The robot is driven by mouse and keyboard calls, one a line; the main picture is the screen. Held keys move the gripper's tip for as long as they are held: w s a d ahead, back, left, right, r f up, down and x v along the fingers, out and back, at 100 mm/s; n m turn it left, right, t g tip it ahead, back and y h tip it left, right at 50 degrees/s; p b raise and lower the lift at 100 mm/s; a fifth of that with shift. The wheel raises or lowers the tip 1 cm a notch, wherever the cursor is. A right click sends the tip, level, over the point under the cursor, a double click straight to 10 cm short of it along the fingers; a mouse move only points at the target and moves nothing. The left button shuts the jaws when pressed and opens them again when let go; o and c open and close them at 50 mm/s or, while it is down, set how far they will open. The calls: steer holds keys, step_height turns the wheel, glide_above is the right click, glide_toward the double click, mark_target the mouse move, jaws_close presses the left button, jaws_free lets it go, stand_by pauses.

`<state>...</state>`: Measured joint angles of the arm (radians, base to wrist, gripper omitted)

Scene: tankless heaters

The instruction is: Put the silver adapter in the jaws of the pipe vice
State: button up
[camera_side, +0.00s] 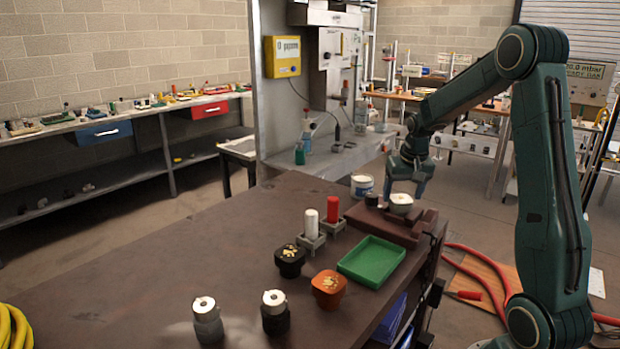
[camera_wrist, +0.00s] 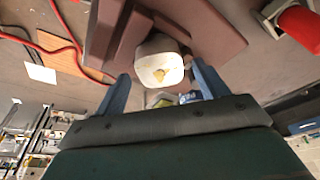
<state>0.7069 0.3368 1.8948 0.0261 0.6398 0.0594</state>
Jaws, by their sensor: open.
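The silver adapter (camera_side: 401,204) is a pale, rounded cup-shaped piece at the brown pipe vice (camera_side: 385,222), on the right end of the bench. In the wrist view the adapter (camera_wrist: 160,50) sits between the brown vice jaws (camera_wrist: 199,25), with brass-coloured detail inside its mouth. Whether both jaws touch it cannot be told. My gripper (camera_side: 406,191) is open just above the adapter. In the wrist view its blue fingers (camera_wrist: 161,75) stand apart on either side of the adapter, with no clear contact.
A green tray (camera_side: 371,262), an orange adapter (camera_side: 328,289) and a black adapter (camera_side: 290,262) stand nearer the camera. White (camera_side: 312,224) and red (camera_side: 333,208) cylinders stand in grey holders. A white-and-blue tub (camera_side: 361,186) is behind the vice.

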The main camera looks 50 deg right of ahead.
steer(key=v, duration=0.9)
steer(key=shift+r, duration=0.35)
steer(key=shift+s+a, duration=0.1)
steer(key=s+a+r+n+t, duration=0.1)
steer(key=s+a+n, duration=0.15)
steer(key=a, duration=0.55)
steer(key=s+a+r+n+t+y, duration=0.1)
steer(key=s+a+r+n, duration=0.15)
steer(key=a, duration=0.55)
steer(key=s+a+r+n, duration=0.1)
steer(key=s+a, duration=0.3)
steer(key=a, duration=0.3)
steer(key=s+a+f+n+t+y, duration=0.1)
steer(key=s+a+f+n, duration=0.2)
steer(key=s+a, duration=0.3)
steer(key=shift+s, duration=0.25)
